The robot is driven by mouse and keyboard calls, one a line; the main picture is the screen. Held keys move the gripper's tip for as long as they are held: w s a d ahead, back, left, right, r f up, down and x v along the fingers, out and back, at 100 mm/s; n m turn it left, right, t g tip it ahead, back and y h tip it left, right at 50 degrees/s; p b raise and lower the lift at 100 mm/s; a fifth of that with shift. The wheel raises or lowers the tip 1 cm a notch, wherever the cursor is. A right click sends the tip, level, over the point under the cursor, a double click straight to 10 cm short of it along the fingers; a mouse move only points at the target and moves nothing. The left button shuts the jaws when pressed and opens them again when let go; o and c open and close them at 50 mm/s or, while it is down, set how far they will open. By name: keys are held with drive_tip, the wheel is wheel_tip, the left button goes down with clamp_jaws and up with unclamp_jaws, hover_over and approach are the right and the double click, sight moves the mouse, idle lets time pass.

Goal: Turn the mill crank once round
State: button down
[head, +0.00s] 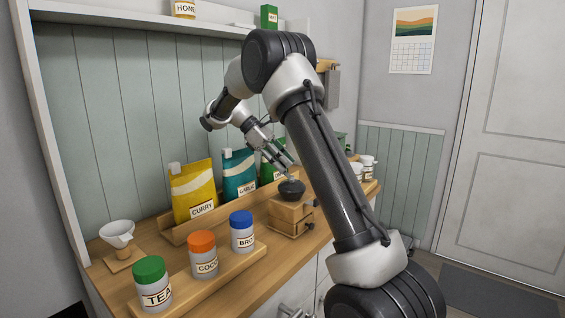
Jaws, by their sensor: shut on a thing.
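The mill (291,216) is a small wooden box with a dark bowl-shaped top (291,190) and a small dark drawer knob. It stands on the wooden counter right of the pouches. My gripper (287,164) reaches down from the upper left to just above the bowl. It is shut on the crank's handle end. The crank is mostly hidden by my fingers, and its angle is hard to tell at this size.
Curry (194,190), teal (239,175) and green pouches stand in a wooden rack close behind. Jars with green, orange and blue (241,218) lids stand on a front tray. White cups (368,164) are to the right. A white dripper (117,234) is at left.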

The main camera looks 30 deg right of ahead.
drive_tip(key=c, duration=1.2)
unclamp_jaws()
drive_tip(key=v, duration=0.7)
drive_tip(key=shift+w+a+r, duration=0.15)
